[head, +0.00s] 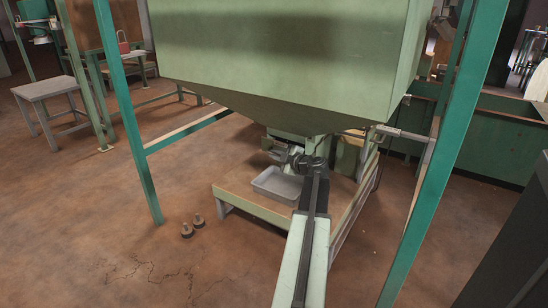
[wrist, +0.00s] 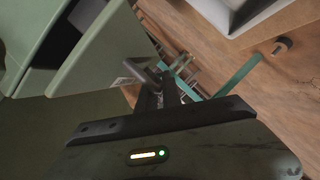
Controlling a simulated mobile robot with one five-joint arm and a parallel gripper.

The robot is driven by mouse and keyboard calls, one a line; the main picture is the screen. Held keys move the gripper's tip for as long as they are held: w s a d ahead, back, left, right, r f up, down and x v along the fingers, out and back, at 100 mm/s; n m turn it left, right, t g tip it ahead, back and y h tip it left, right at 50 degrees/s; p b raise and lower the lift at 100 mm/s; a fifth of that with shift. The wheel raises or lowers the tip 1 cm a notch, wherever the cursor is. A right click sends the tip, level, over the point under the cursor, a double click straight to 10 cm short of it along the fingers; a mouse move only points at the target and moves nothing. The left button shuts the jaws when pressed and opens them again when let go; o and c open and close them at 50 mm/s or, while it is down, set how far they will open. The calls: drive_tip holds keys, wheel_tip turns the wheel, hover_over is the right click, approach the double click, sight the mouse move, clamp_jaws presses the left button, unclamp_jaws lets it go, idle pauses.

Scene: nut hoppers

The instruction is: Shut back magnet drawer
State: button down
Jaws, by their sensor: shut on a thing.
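The magnet drawer is under the hopper's outlet; in the wrist view its pale green front (wrist: 108,48) fills the upper left. A dark gap (wrist: 68,52) shows between this front and the green housing (wrist: 28,32). A grey bar handle (wrist: 145,76) stands out from the front, with a small label beside it. My gripper (wrist: 160,88) is shut on the handle. In the head view my gripper (head: 303,164) is below the hopper (head: 285,60), where my arm and dark fittings hide most of the drawer.
A grey tray (head: 276,183) sits on a low platform (head: 250,203) under the outlet. Green posts (head: 130,115) flank the hopper left and right. Two small dark weights (head: 191,227) stand on the floor at left. The floor in front is clear.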

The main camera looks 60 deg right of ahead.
drive_tip(key=shift+s+d, duration=0.1)
drive_tip(key=shift+d, duration=1.45)
drive_tip(key=c, duration=1.5)
unclamp_jaws()
drive_tip(key=shift+a, duration=0.1)
drive_tip(key=p+v, duration=0.1)
drive_tip(key=v, duration=0.6)
drive_tip(key=shift+s+a+r+p, duration=0.1)
drive_tip(key=shift+s+a+p, duration=0.05)
drive_tip(key=shift+s+p, duration=0.2)
